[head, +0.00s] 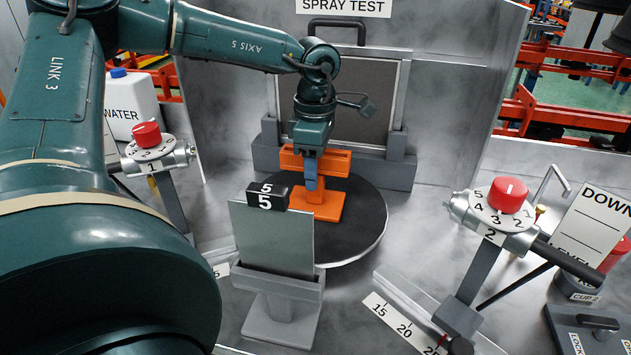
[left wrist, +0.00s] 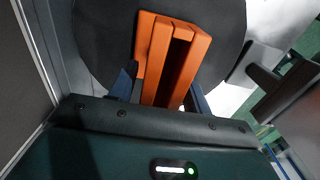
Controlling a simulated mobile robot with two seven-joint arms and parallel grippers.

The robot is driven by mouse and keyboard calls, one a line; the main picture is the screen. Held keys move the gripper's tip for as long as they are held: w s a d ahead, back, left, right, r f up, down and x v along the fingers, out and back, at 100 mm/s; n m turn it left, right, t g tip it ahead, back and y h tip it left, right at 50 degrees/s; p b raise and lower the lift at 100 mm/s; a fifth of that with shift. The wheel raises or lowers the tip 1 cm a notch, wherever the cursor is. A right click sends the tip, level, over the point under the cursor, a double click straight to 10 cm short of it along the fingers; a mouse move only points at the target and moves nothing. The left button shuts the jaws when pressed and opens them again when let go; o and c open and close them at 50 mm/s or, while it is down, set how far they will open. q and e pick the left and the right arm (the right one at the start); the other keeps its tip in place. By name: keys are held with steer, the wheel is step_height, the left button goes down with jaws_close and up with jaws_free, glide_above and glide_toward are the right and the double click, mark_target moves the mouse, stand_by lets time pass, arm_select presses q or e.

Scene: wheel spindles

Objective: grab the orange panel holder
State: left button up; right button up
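The orange panel holder (head: 320,203) stands upright on the dark round turntable (head: 362,222) in the head view. It is empty, with a slotted bar on top of a post and a flat base. My left gripper (head: 311,182) reaches down over it from above, with a blue finger in front of its post. In the left wrist view the orange panel holder (left wrist: 173,62) lies between the two fingers of my left gripper (left wrist: 162,88). The fingers are spread to either side of it, very close to it. I cannot tell whether they press on it. My right gripper is not in view.
A grey panel marked 5 (head: 275,240) stands in a grey holder (head: 278,290) in front of the turntable. A framed panel (head: 365,95) stands behind it. Red dial knobs on stands are at left (head: 147,134) and right (head: 508,194). A WATER jug (head: 133,105) is at the left.

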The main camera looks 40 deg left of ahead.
arm_select(q)
steer(key=c, duration=1)
steer(key=shift+r, duration=0.1)
